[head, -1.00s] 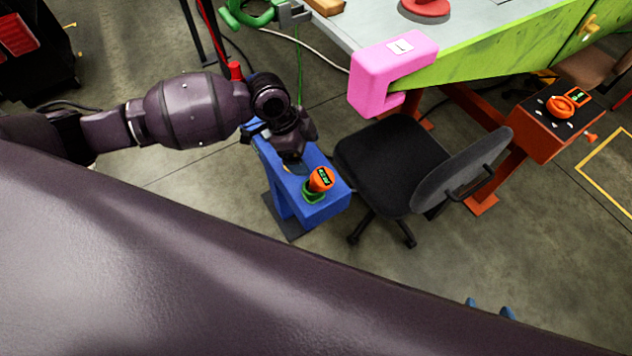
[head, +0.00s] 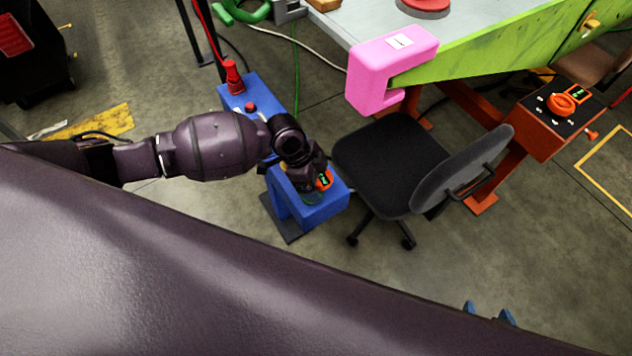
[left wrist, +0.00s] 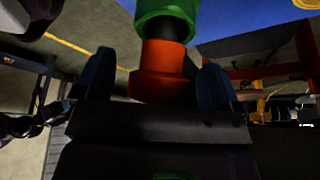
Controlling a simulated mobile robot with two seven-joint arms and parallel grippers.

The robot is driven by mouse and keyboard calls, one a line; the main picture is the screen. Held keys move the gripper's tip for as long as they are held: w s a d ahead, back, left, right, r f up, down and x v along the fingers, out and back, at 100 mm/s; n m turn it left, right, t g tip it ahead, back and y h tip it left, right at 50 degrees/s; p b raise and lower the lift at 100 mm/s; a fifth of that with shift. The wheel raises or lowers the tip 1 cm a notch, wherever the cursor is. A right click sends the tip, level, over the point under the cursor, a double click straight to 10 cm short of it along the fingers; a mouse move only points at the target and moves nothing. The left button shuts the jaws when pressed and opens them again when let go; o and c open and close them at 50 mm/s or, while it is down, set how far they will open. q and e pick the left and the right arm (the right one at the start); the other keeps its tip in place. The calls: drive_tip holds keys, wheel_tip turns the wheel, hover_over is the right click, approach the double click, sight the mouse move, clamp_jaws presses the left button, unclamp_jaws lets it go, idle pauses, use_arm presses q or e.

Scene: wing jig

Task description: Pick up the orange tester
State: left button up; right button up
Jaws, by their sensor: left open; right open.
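Gaps show on both sides of the body. A green holder (left wrist: 167,12) surrounds the tester's far end. My right gripper (head: 488,312) shows only its blue fingertips at the bottom of the head view, apart and empty.
A black office chair (head: 385,160) stands close right of the stand. A pink block (head: 380,75) sits on the green wing edge (head: 480,50) above it. A red object (head: 233,76) stands on the blue stand's far end. An orange box (head: 550,125) is at right.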

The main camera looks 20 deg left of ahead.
use_arm(q)
drive_tip(key=shift+w+d+f, duration=0.1)
drive_tip(key=shift+d+f, duration=0.05)
drive_tip(key=shift+f, duration=0.25)
drive_tip(key=shift+r, duration=0.1)
drive_tip(key=c, duration=1.1)
drive_tip(key=shift+o, duration=0.2)
wheel_tip(320, 180, up, 10)
drive_tip(key=shift+r+p, duration=0.15)
drive_tip(key=shift+p, duration=0.8)
wheel_tip(320, 180, up, 3)
drive_tip(key=shift+f+p, duration=0.15)
drive_tip(key=shift+p, duration=1.05)
drive_tip(key=shift+f, duration=0.1)
